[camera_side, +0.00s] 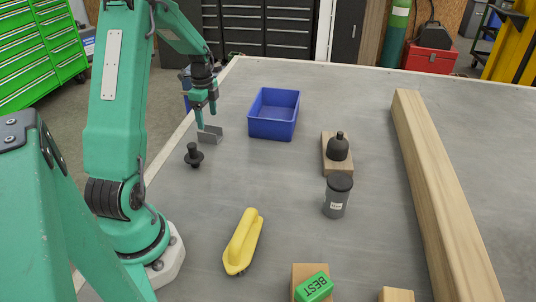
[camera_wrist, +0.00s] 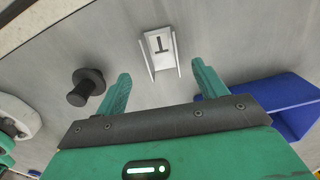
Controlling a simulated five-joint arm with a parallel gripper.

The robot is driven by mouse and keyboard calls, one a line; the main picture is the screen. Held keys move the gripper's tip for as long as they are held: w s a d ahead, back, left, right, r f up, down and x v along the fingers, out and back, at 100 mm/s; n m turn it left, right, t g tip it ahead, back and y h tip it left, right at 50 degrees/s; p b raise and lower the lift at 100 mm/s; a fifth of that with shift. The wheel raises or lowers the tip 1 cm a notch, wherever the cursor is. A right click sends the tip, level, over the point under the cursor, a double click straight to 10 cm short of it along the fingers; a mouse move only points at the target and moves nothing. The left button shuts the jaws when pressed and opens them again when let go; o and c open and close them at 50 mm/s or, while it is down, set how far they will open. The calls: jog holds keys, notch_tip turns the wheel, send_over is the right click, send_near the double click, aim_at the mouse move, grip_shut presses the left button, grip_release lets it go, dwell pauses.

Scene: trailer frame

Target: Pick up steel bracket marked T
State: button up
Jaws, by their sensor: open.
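The steel bracket (camera_side: 210,135) stands on the grey table near its left edge in the side view. In the wrist view the bracket (camera_wrist: 159,50) shows a white face with a dark T and thin side flanges. My gripper (camera_side: 206,118) is just above and beside the bracket in the side view. In the wrist view the two green fingers of my gripper (camera_wrist: 159,82) are spread apart and empty, with the bracket ahead of them, roughly centred between the tips. I cannot tell whether a finger touches it.
A black knob (camera_side: 194,155) stands close in front of the bracket. A blue bin (camera_side: 273,132) is to its right.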

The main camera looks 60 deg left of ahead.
aim_at(210, 129)
jog(key=shift+f, duration=0.7)
jog(key=shift+f, duration=0.1)
jog(key=shift+w+a+f, duration=0.1)
jog(key=shift+f, duration=2.35)
jog(key=c, duration=1.3)
jog(key=shift+r, duration=0.1)
